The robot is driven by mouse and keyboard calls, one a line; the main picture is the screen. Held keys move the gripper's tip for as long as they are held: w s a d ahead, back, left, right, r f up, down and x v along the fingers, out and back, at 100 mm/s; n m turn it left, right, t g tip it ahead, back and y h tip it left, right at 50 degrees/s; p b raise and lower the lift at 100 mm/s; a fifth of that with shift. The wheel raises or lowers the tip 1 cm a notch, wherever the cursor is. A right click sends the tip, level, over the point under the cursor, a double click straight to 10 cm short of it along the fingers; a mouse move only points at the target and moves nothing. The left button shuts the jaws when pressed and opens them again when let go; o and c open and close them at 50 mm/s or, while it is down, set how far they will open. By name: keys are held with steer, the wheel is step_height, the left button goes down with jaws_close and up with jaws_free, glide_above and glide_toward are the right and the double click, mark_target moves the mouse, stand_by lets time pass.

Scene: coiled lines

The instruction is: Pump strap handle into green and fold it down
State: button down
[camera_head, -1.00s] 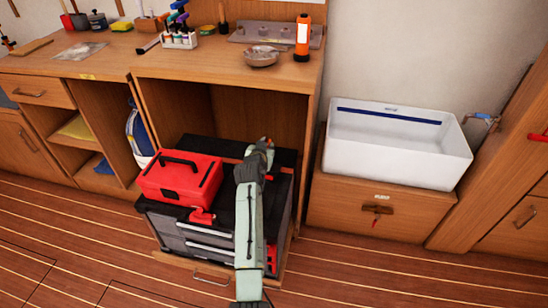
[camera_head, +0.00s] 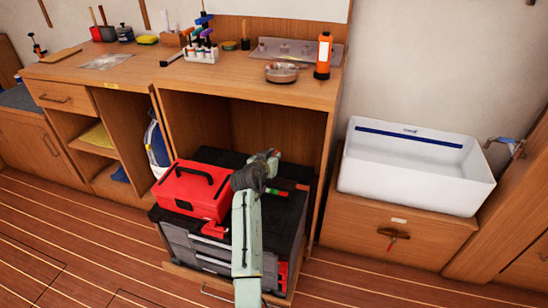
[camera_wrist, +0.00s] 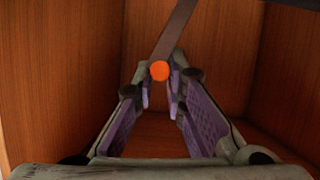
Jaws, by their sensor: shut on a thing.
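In the wrist view, my gripper (camera_wrist: 160,92) has its purple-padded fingers closed around the lower end of a dark bar-like handle (camera_wrist: 175,28). A round orange knob (camera_wrist: 160,71) shows at that end, between the fingertips. In the head view, my gripper (camera_head: 271,156) is over the back of the black tool chest (camera_head: 285,225). My arm hides much of the strap and handle there; I cannot tell where any pointer stands.
A red toolbox (camera_head: 192,187) sits on the chest, left of my arm. The chest stands in an open wooden cabinet (camera_head: 322,170) whose walls are close around my gripper. A white sink (camera_head: 415,180) is to the right. Tools and a metal bowl (camera_head: 282,74) stand on the worktop above.

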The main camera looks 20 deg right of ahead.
steer(key=shift+f, duration=0.25)
steer(key=c, duration=1.6)
jaws_free()
steer(key=shift+a, duration=0.1)
steer(key=shift+c, duration=0.2)
steer(key=shift+r, duration=0.1)
steer(key=shift+s, duration=0.1)
steer(key=v, duration=1.2)
steer(key=shift+c, duration=0.2)
